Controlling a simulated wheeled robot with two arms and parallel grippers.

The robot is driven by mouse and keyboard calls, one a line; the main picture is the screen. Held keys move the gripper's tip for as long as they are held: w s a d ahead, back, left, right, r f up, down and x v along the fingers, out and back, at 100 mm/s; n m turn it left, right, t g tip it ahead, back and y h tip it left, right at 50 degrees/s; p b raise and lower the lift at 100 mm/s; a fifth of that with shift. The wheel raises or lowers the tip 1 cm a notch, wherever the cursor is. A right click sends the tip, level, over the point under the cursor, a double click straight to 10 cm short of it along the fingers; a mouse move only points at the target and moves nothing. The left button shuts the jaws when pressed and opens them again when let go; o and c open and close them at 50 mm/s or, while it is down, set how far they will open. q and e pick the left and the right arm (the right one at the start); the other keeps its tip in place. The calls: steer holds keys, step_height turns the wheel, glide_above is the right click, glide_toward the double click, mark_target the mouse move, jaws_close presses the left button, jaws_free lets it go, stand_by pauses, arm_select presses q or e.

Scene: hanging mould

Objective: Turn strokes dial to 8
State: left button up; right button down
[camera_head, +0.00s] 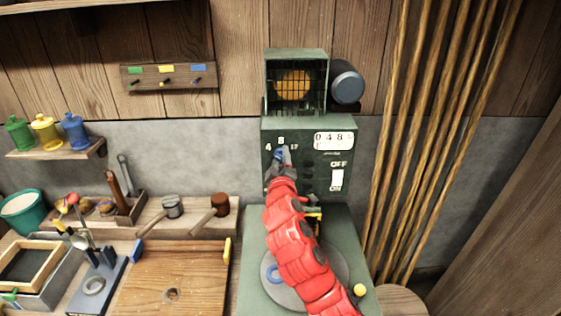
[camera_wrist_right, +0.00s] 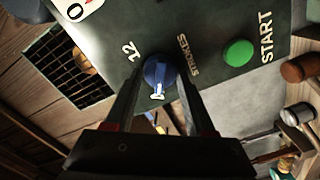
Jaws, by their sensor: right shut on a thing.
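The blue strokes dial (camera_head: 283,156) is on the front of the green machine (camera_head: 309,130), below the white numbers 4, 8 and 12. In the right wrist view the dial (camera_wrist_right: 160,73) sits between my two dark fingers, beside the word STROKES and the number 12. A white mark shows at the dial's lower edge; I cannot tell which number the dial points to. My right gripper (camera_head: 280,170) is shut on the dial. The red forearm covers the machine's lower front. My left gripper is not in view.
A green START button (camera_wrist_right: 239,53) is close to the dial in the right wrist view. The ON/OFF switch (camera_head: 337,178) and counter (camera_head: 334,141) are to its right. Hanging ropes (camera_head: 425,130) are further right. A wooden board (camera_head: 180,275) and mallets are left.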

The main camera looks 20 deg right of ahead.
steer(key=m+b, duration=0.3)
steer(key=b, duration=0.2)
steer(key=m+b, duration=0.3)
steer(key=b, duration=0.2)
steer(key=m+b, duration=0.3)
steer(key=b, duration=0.2)
steer(key=shift+d+f+b, duration=0.1)
steer(key=shift+f+b, duration=0.15)
steer(key=shift+b, duration=0.1)
steer(key=shift+r+m+b, duration=0.1)
steer(key=shift+m+b, duration=0.8)
steer(key=shift+b, duration=0.1)
steer(key=shift+r+m+b, duration=0.15)
steer(key=shift+m+b, duration=0.25)
steer(key=shift+r, duration=0.1)
steer(key=shift+c, duration=1.4)
jaws_free()
